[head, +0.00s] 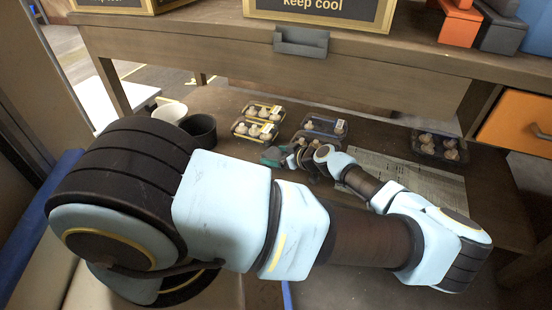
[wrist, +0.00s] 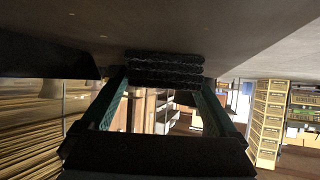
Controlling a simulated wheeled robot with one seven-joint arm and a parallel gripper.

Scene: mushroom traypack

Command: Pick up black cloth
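My gripper (wrist: 163,85) has two teal fingers spread wide in the wrist view, with the surface at the top of the picture. A black, ridged, folded bundle (wrist: 166,68), which looks like the black cloth, spans the space at the fingertips against that surface. I cannot tell whether the fingers touch it. In the head view my gripper (head: 272,156) is low over the lower shelf, left of my wrist, with its teal fingers partly hidden by my arm. I cannot make out the cloth in the head view.
A yellow mushroom tray (head: 237,127) and a dark tray (head: 308,133) lie behind my gripper. Another dark tray (head: 418,148) is to the right, near printed paper (head: 405,178). A black pot (head: 200,132) and white bowl (head: 170,110) stand left. The upper table (head: 270,62) overhangs.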

